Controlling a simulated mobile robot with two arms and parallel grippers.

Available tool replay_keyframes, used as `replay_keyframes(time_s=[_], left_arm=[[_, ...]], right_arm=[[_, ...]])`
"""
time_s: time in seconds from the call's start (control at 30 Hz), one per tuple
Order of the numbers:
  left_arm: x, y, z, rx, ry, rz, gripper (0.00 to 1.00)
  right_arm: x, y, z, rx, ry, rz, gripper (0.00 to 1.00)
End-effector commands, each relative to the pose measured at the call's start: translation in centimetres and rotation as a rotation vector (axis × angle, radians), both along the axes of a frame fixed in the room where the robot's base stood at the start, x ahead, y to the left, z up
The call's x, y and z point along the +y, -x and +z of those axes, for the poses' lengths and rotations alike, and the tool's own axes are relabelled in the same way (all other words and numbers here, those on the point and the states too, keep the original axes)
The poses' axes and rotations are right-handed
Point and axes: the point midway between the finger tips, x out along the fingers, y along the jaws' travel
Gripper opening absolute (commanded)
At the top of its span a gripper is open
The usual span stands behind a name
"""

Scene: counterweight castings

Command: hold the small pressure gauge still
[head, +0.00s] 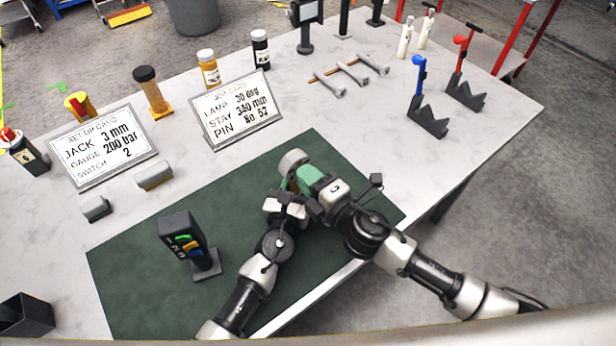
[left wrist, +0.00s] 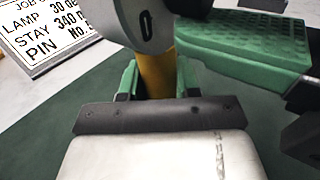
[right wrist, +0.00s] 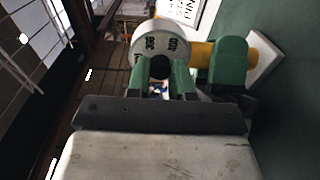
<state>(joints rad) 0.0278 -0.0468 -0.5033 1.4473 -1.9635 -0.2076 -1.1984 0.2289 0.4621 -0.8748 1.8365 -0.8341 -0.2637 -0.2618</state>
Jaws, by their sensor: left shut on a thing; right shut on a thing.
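The small pressure gauge is held over the green mat (head: 130,270); its round grey head (head: 292,160) shows beside my fingers in the head view. In the left wrist view its yellow stem (left wrist: 157,78) stands between the green fingers of my left gripper (left wrist: 157,82), which is shut on it. In the right wrist view the numbered grey head (right wrist: 150,42) is at the green fingertips of my right gripper (right wrist: 160,75), which is shut on it. A pale plate (right wrist: 266,58) shows at the stem's other end. My fingers hide much of the gauge in the head view.
A dark block with coloured switches (head: 180,240) stands on the mat. Two cards (head: 105,147) (head: 237,108), bottles and small grey blocks (head: 97,209) are on the left and back. Stands with blue (head: 418,90) and red levers are on the right. The mat's front left is clear.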

Motion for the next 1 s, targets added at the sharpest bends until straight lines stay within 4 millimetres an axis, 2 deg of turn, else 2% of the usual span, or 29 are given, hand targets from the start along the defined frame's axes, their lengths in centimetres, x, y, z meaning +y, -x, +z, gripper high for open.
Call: replay_keyframes(time_s=[0.43,0.47,0.6,0.87,1.0], left_arm=[[0.06,0.0,-0.09,0.002,-0.002,0.001,0.0],[0.06,0.0,-0.09,0.002,-0.002,0.001,0.0],[0.05,0.0,-0.09,0.002,-0.002,0.001,0.0],[0.04,0.01,-0.09,0.002,-0.002,0.001,0.0],[0.04,0.01,-0.09,0.002,-0.002,0.001,0.0]], right_arm=[[0.02,0.04,-0.05,-0.004,0.007,0.001,0.0],[0.02,0.04,-0.05,-0.004,0.007,0.001,0.25],[0.01,0.04,-0.05,-0.004,0.007,0.001,0.46],[-0.01,0.03,-0.04,-0.004,0.007,0.0,0.47],[-0.47,0.65,-0.13,-0.002,0.007,0.0,0.47]])
